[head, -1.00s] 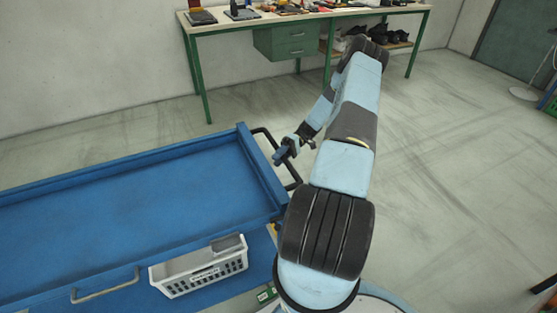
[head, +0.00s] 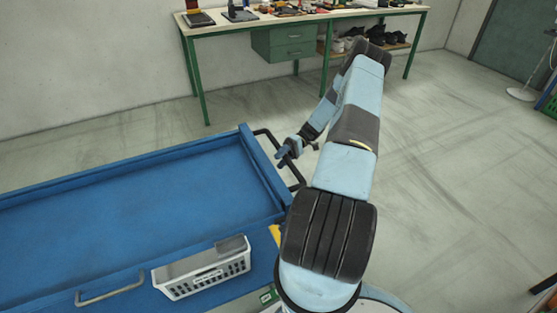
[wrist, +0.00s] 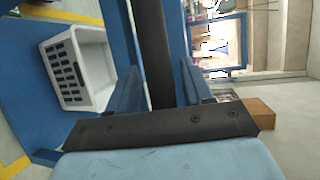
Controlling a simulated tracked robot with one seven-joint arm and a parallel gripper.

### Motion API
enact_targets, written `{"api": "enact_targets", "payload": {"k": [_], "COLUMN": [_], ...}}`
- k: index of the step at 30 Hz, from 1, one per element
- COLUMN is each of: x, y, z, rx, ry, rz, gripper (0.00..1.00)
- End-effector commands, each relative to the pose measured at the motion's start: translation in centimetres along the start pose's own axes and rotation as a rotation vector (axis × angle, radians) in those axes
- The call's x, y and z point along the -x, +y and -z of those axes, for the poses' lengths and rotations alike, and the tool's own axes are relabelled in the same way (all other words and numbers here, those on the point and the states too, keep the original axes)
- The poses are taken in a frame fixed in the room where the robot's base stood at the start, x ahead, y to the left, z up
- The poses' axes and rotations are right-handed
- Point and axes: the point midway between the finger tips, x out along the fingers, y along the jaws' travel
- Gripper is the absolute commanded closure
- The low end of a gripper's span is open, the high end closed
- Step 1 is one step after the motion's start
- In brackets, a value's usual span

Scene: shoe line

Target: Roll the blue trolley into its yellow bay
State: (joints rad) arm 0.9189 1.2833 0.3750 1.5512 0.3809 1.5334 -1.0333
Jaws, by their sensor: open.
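The blue trolley (head: 130,215) fills the left of the head view, its top tray empty. A black handle bar (head: 299,177) stands off its right end. My gripper (head: 283,158) is at this handle, near the far corner. In the wrist view, the handle bar (wrist: 153,50) runs between my two open blue fingers (wrist: 158,92); I cannot tell whether they touch it. The full bay outline is not visible.
A green-legged workbench (head: 300,18) with tools stands along the back wall. Open floor (head: 450,170) lies to the right. The wrist view also shows a brown box (wrist: 254,118).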

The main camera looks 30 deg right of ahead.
Motion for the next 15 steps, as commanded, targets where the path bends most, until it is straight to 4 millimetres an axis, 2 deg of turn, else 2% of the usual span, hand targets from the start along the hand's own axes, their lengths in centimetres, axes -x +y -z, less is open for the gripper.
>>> {"api": "enact_targets", "payload": {"k": [5, 8, 15], "x": [0.9, 2.4, 7.0], "y": [0.0, 0.0, 0.1], "z": [0.0, 0.1, 0.2], "rx": [0.0, 0.001, 0.0], "ry": [0.0, 0.001, 0.001], "rz": [0.001, -0.001, -0.001], "gripper": [0.49, 0.49, 0.49]}}
